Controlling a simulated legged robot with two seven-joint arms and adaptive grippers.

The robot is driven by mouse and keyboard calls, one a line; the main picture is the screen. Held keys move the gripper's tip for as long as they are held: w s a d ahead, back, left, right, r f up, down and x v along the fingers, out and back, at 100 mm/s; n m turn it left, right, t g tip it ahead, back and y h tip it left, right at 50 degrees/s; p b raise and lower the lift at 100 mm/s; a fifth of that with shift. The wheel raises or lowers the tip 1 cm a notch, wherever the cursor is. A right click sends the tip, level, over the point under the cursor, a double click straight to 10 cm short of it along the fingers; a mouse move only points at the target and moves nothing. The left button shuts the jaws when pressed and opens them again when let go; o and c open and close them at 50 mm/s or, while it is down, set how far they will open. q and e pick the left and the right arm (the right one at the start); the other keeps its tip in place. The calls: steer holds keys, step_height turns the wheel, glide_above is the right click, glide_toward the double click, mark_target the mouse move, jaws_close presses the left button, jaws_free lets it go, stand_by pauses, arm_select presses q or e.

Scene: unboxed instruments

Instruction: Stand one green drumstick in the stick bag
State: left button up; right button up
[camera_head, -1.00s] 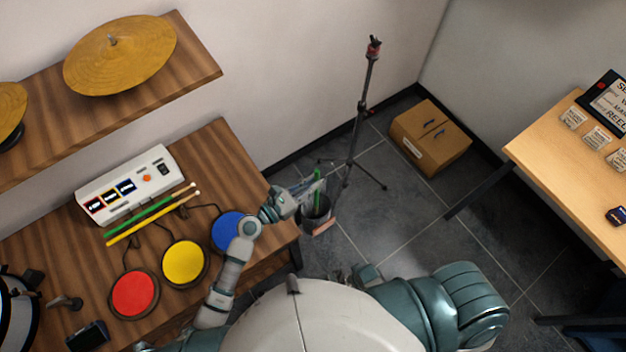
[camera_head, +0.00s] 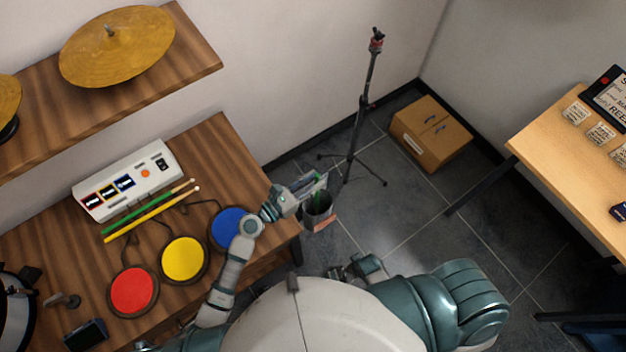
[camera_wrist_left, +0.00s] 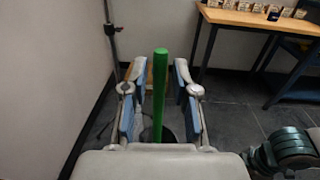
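A green drumstick (camera_head: 318,199) stands roughly upright in the dark stick bag (camera_head: 319,218), which is beyond the right end of the wooden table. My left gripper (camera_head: 312,186) is at the bag's mouth around the stick. In the left wrist view, the stick (camera_wrist_left: 160,90) rises between the gripper's blue pads (camera_wrist_left: 160,105), with a gap on each side, so the gripper is open. The stick's lower end is hidden. Another green drumstick (camera_head: 140,213) lies on the table beside a yellow one. My right gripper (camera_head: 342,272) shows small beside my body; its fingers are unclear.
The table (camera_head: 215,150) carries a white module (camera_head: 128,180) and red, yellow and blue pads (camera_head: 183,259). A cymbal stand (camera_head: 361,115) rises just behind the bag. A cardboard box (camera_head: 430,135) sits on the floor, and a light desk (camera_head: 555,150) stands at right.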

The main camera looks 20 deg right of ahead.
arm_select(q)
steer(key=shift+o, duration=0.2)
steer(key=shift+s+a, duration=0.15)
steer(key=v, duration=1.1)
steer(key=shift+a, duration=0.3)
steer(key=shift+d+f, duration=0.1)
steer(key=shift+s, duration=0.1)
